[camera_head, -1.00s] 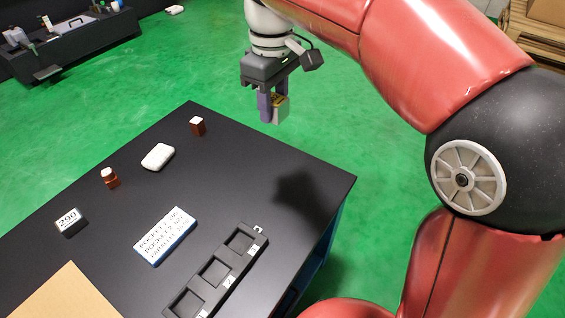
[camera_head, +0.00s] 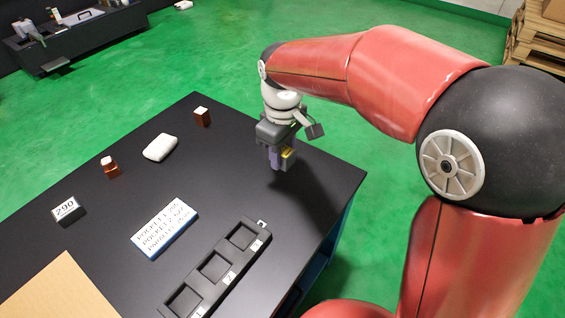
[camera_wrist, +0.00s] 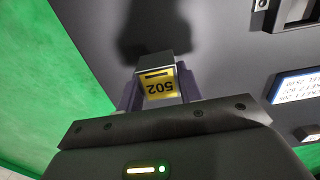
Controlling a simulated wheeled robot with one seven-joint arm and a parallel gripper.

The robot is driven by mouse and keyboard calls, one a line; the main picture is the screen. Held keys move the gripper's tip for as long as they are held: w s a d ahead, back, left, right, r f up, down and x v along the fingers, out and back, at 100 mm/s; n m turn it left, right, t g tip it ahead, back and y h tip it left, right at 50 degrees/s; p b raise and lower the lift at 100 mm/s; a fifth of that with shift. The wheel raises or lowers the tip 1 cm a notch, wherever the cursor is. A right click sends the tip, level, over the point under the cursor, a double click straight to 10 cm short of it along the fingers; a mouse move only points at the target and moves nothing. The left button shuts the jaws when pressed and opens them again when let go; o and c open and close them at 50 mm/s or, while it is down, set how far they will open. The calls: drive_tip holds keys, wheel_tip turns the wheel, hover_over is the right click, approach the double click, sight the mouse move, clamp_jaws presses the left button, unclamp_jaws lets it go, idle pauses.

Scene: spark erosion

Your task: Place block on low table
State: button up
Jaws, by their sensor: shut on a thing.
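My gripper (camera_head: 280,158) is shut on a small grey block (camera_wrist: 154,62) with a yellow label. In the wrist view the label reads 502 and is seen upside down, with the block between the two purple fingers. In the head view the block (camera_head: 289,155) is partly hidden by the gripper. The gripper is over the far right part of the low black table (camera_head: 318,187). A dark shadow lies under it. I cannot tell whether the block touches the table top.
A black tray with three numbered pockets (camera_head: 213,268) lies near the table's right edge.

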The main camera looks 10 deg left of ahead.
sight(283, 163)
drive_tip(key=shift+f, duration=1.65)
drive_tip(key=shift+f, duration=0.1)
drive_tip(key=shift+f+b, duration=0.1)
drive_tip(key=shift+b, duration=0.2)
drive_tip(key=o, duration=1.1)
wheel_tip(283, 163, up, 12)
drive_tip(key=shift+f+p, duration=0.1)
drive_tip(key=shift+p, duration=1.1)
drive_tip(key=shift+r, duration=0.3)
drive_tip(key=shift+d, duration=0.1)
